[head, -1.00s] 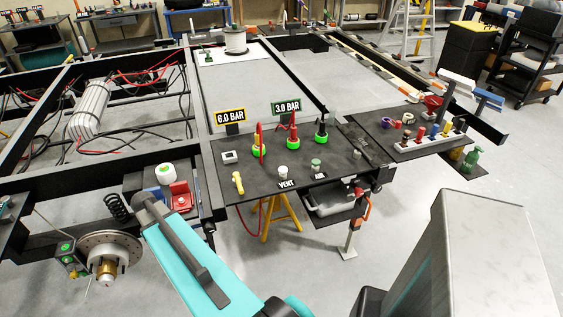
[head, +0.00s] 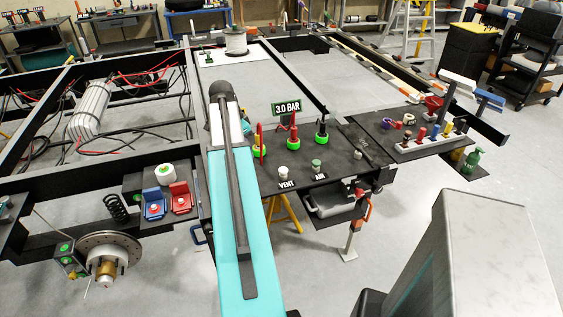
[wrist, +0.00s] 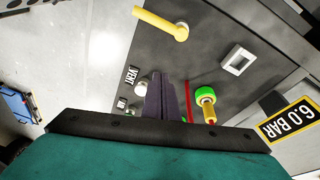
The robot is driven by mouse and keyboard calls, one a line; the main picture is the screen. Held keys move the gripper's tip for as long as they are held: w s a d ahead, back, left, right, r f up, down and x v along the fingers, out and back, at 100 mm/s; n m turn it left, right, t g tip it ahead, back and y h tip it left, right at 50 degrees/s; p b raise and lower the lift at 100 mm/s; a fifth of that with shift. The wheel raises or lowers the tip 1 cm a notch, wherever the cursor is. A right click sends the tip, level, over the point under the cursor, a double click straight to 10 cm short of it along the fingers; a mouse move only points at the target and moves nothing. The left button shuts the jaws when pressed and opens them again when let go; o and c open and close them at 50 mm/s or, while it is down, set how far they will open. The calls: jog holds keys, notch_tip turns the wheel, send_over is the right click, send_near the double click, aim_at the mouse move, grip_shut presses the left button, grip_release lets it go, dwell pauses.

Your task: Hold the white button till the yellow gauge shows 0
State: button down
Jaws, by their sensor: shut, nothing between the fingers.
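The white button (head: 282,171) stands on the dark panel by the VENT label in the head view.
A greenish button (head: 316,165) by the AIR label stands right of the white one. A green 3.0 BAR sign (head: 286,108) and upright fittings with green collars (head: 321,142) stand behind. A yellow handle (wrist: 162,25) and a white square frame (wrist: 238,60) are on the panel.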

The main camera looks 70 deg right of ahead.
jog(key=s+d+r+m, duration=0.3)
jog(key=s+d+r, duration=0.2)
jog(key=s+r, duration=0.1)
jog(key=shift+s, duration=0.85)
jog(key=shift+f, duration=0.15)
jog(key=p, duration=0.3)
send_over(283, 169)
jog(key=f, duration=1)
jog(key=shift+w+a+f, duration=0.15)
jog(key=shift+w+a, duration=0.15)
jog(key=shift+w, duration=0.05)
jog(key=shift+f+p, duration=0.3)
jog(key=shift+f, duration=1.2)
